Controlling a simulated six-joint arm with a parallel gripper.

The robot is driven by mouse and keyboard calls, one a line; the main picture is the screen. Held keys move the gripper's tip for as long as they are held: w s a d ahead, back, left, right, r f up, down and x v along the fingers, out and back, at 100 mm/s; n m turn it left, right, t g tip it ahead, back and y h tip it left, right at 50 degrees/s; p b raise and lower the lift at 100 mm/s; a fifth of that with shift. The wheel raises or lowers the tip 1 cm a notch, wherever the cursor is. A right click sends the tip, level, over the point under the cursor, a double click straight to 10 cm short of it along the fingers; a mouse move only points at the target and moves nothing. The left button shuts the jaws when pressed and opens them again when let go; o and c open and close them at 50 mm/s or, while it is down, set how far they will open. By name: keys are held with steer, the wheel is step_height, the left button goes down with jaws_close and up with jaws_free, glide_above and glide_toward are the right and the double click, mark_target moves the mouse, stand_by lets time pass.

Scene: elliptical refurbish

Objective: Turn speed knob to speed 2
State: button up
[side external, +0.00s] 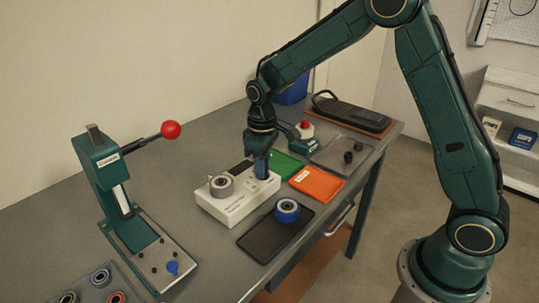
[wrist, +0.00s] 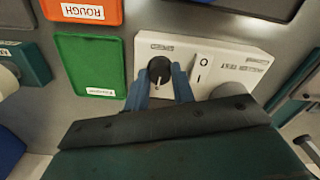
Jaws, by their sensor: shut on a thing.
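The speed knob (wrist: 159,70) is a round black dial with a pale pointer line, on the white control box (wrist: 215,55). In the wrist view the pointer runs toward the bottom of the picture; the speed marks around it are too small to read. My gripper (wrist: 162,85) has its blue fingers on either side of the knob, shut on it. In the side view the white box (side external: 237,208) stands mid-table and my gripper (side external: 262,168) points down at its right end, hiding the knob.
A grey roller (side external: 221,186) sits on the box's left end. A green tray (side external: 285,165) and orange tray (side external: 317,184) lie to the right. A black tray (side external: 262,240) with a blue-rimmed wheel (side external: 287,210) lies in front. A green press (side external: 108,175) stands left.

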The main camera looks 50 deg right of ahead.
steer(key=shift+n, duration=0.3)
steer(key=o, duration=1)
steer(key=shift+r, duration=0.15)
steer(key=shift+r, duration=6.8)
